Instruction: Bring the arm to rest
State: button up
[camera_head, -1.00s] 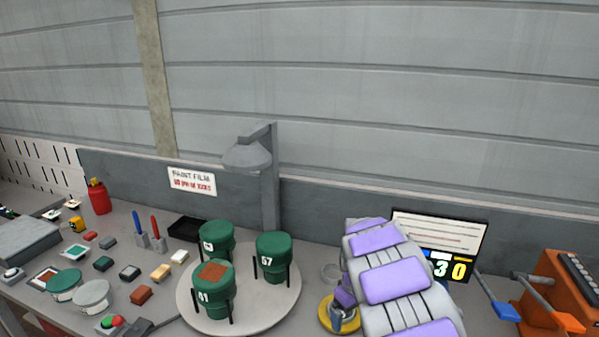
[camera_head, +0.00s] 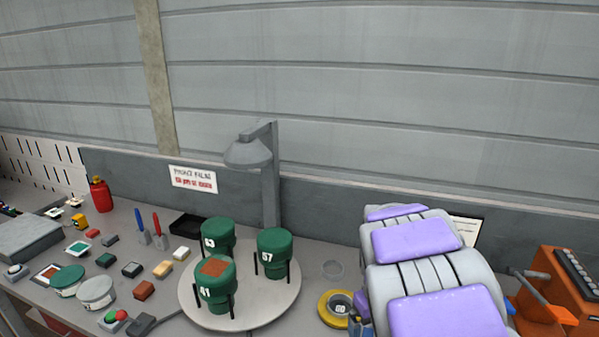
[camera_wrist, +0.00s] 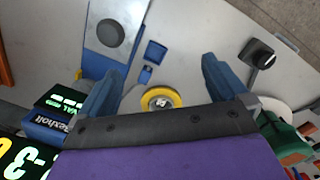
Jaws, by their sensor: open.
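My gripper (camera_wrist: 163,72) shows in the wrist view with its two blue fingers wide apart and nothing held between them. A yellow ring-shaped dish (camera_wrist: 161,97) lies on the bench below, seen through the gap between the fingers. It also shows in the head view (camera_head: 326,314), partly hidden by my arm. My purple and grey arm (camera_head: 428,250) fills the lower right of the head view and hides most of my gripper there.
Several green cylinders, including one marked 57 (camera_head: 274,253), stand on a round grey turntable (camera_head: 245,318) left of my arm. A grey lamp (camera_head: 250,155) stands behind them. An orange machine (camera_head: 560,300) stands at right. A screen (camera_head: 465,231) is mostly hidden behind my arm.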

jog(key=s+a+r+m, duration=0.1)
jog(key=s+r, duration=0.1)
jog(key=s, duration=1.3)
jog(key=s+a+r+m+g, duration=0.1)
jog(key=s+r+m, duration=0.1)
jog(key=s, duration=1.3)
jog(key=shift+s+a+r+m+y, duration=0.15)
jog(key=shift+a+r+m+y, duration=0.15)
jog(key=shift+a+r, duration=0.1)
